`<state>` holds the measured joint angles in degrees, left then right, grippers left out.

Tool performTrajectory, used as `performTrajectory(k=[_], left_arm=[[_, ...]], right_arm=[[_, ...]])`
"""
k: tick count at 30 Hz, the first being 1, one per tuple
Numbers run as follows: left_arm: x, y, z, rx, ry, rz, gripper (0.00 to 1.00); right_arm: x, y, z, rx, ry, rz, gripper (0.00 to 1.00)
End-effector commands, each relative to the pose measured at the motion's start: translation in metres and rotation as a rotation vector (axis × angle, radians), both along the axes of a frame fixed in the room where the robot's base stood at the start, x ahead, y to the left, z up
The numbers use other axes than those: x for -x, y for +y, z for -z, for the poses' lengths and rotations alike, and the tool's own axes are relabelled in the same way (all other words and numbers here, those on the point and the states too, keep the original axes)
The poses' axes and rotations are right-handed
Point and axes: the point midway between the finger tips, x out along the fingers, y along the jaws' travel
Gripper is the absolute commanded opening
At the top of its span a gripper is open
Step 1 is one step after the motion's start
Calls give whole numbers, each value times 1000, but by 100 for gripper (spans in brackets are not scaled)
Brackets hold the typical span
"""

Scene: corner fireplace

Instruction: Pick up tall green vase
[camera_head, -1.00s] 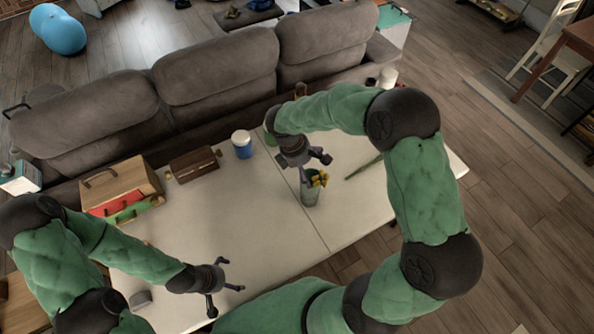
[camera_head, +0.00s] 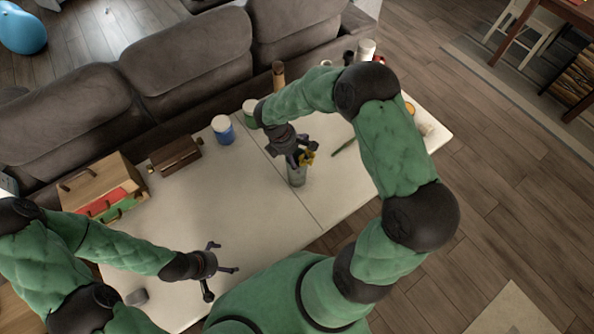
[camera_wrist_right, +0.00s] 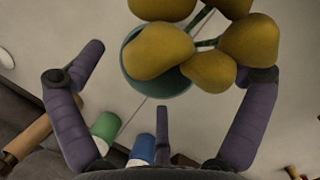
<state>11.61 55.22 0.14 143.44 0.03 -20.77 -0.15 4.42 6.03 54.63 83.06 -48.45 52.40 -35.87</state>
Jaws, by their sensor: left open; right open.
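The tall green vase (camera_head: 296,178) is a greenish glass vessel with yellow flowers (camera_head: 307,157), upright on the white table. My right gripper (camera_head: 297,152) is open directly above it, partly hiding its top and the flowers. In the right wrist view, the vase's teal rim (camera_wrist_right: 174,87) and the flowers (camera_wrist_right: 162,50) lie between the spread purple fingers of the right gripper (camera_wrist_right: 172,78); no grip shows. My left gripper (camera_head: 222,268) is open and empty over the table's near left part, away from the vase.
A blue jar (camera_head: 224,131), a green jar (camera_head: 249,114) and a brown box (camera_head: 175,156) stand along the back edge. A wooden case (camera_head: 104,185) stands at left. A thin green stick (camera_head: 343,147) lies right of the vase. A sofa (camera_head: 185,60) lines the far side.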

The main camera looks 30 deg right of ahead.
Motion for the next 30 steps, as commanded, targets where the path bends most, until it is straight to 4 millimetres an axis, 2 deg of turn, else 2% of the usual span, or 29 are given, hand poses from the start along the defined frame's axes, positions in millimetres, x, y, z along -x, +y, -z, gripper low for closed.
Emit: performTrajectory(k=[1,5,12,13,14,21,22,30], left_arm=[[0,0,3,0,0,0,100],[0,0,5,0,0,0,100],[0,0,5,0,0,0,100],[0,0,5,0,0,0,100],[0,0,5,0,0,0,100],[0,0,5,0,0,0,100],[0,0,5,0,0,0,100],[0,0,5,0,0,0,100]], right_arm=[[0,-2,10,-1,2,1,100],[2,-7,25,-1,2,1,100],[2,-7,27,-1,-1,-1,100],[2,-7,27,-1,-1,-1,97],[2,-7,27,-1,-1,-1,88],[3,-7,27,-1,0,-1,21],[3,-7,27,0,1,-1,18],[3,-7,26,-1,2,0,18]])
